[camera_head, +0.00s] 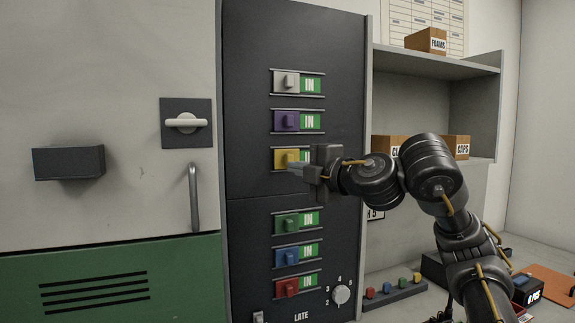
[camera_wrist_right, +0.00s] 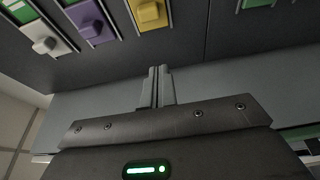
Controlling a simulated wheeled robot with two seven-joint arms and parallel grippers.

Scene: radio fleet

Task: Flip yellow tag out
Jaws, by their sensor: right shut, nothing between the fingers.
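The yellow tag (camera_head: 282,159) sits in the third row down on a dark panel (camera_head: 296,40), a small block on a sliding plate. A green strip shows at its right, and its lettering is partly hidden by my gripper. My right gripper (camera_head: 292,170) reaches in from the right with its fingers at the tag's lower right. In the right wrist view the yellow tag (camera_wrist_right: 150,14) is at the top, and the shut, empty fingertips (camera_wrist_right: 160,72) appear below it, apart from it. I cannot tell the exact gap to the panel. My left gripper is not in view.
Above are grey (camera_head: 287,83) and purple (camera_head: 287,121) tags; below are green (camera_head: 287,225), blue (camera_head: 287,256) and red (camera_head: 287,287) ones, all reading IN. A knob (camera_head: 342,294) is at lower right. Shelves with boxes (camera_head: 426,40) stand right of the panel.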

